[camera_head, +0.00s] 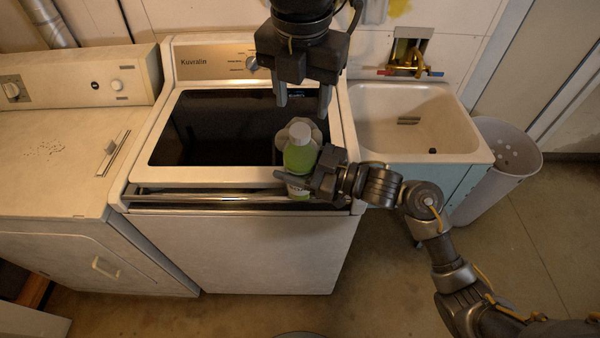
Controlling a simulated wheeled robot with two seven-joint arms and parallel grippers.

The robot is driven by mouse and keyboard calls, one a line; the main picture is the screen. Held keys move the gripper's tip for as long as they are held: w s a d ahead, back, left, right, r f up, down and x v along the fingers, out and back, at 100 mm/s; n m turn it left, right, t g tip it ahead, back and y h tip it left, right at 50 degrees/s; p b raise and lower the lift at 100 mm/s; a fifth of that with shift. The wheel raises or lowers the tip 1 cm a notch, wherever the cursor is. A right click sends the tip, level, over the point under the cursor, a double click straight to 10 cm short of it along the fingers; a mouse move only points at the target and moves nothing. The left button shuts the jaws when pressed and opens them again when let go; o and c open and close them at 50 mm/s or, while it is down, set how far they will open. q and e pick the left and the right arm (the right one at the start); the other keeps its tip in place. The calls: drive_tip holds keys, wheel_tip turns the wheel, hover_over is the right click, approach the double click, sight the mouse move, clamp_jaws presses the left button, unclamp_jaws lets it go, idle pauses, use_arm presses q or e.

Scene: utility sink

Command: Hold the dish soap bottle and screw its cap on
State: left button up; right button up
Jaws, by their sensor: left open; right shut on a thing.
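The dish soap bottle (299,156) is green and stands upright near the front right edge of the open washer. A white cap or top (299,133) shows at its upper end; how firmly it sits cannot be told. My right gripper (297,182) comes in from the right and is shut on the bottle's lower part, hiding some of it. My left gripper (303,105) points down above the bottle. Its fingers are apart, with nothing between them, and their tips are a little above the white top.
The washer (240,252) has an open dark tub behind the bottle. A dryer (60,165) stands to its left. A utility sink (420,120) with a brass faucet (406,58) is to the right, beside a pale perforated bin (500,165).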

sight(300, 130)
use_arm(q)
drive_tip(key=n, duration=0.2)
drive_tip(key=shift+d+n, duration=0.1)
drive_tip(key=shift+n, duration=0.3)
drive_tip(key=n, duration=0.4)
drive_tip(key=shift+n, duration=0.4)
drive_tip(key=n, duration=0.7)
drive_tip(key=shift+n, duration=0.3)
drive_tip(key=n, duration=0.7)
drive_tip(key=shift+r, duration=0.15)
drive_tip(key=n, duration=0.4)
drive_tip(key=shift+w+a+r+n, duration=0.1)
drive_tip(key=shift+a+n, duration=0.1)
drive_tip(key=shift+n, duration=0.2)
drive_tip(key=n, duration=0.4)
drive_tip(key=shift+n, duration=0.3)
drive_tip(key=shift+w, duration=0.1)
drive_tip(key=shift+w+f, duration=0.2)
drive_tip(key=shift+f, duration=1.15)
drive_tip(key=shift+w+f, duration=0.15)
drive_tip(key=shift+f, duration=1.15)
drive_tip(key=shift+w+f, duration=0.2)
drive_tip(key=shift+f, duration=1.15)
drive_tip(key=shift+c, duration=0.4)
